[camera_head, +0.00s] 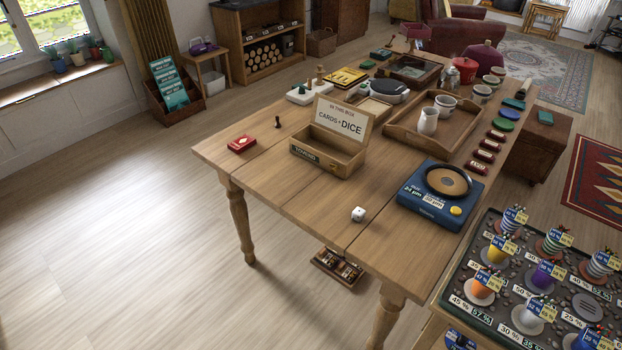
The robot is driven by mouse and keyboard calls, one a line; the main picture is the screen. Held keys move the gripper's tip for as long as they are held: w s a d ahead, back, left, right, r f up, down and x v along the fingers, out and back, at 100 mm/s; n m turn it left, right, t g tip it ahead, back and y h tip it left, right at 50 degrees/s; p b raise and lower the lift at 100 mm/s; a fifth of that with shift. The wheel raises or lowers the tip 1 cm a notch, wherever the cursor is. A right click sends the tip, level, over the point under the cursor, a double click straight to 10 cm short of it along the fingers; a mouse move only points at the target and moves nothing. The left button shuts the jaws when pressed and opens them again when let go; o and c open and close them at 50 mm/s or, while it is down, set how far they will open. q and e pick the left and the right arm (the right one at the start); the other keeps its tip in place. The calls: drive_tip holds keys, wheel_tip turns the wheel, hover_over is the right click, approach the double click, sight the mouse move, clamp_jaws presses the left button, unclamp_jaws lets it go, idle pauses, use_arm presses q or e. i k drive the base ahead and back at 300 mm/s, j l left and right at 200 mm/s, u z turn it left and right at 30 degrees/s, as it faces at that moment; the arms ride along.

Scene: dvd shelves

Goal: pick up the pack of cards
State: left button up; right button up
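The pack of cards looks to be the small red box (242,144) lying flat near the left corner of the wooden table (290,201). It has a pale mark on its top. An open wooden box (328,151) to its right has a raised lid reading "CARDS + DICE". A white die (358,214) lies near the table's front edge. A small dark game piece (278,122) stands beyond the red box. Neither of my grippers shows in the view.
A blue turntable-like device (440,194) sits right of the die. A wooden tray (396,129) holds a white jug and cups. A board with several labelled cups (530,312) stands at the lower right. The floor left of the table is clear.

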sight(244, 142)
drive_tip(key=i+j+z, duration=0.3)
drive_tip(key=j, duration=0.3)
drive_tip(key=i+j+z, duration=0.25)
drive_tip(key=j, duration=0.4)
drive_tip(key=i+j+z, duration=0.3)
drive_tip(key=j, duration=0.45)
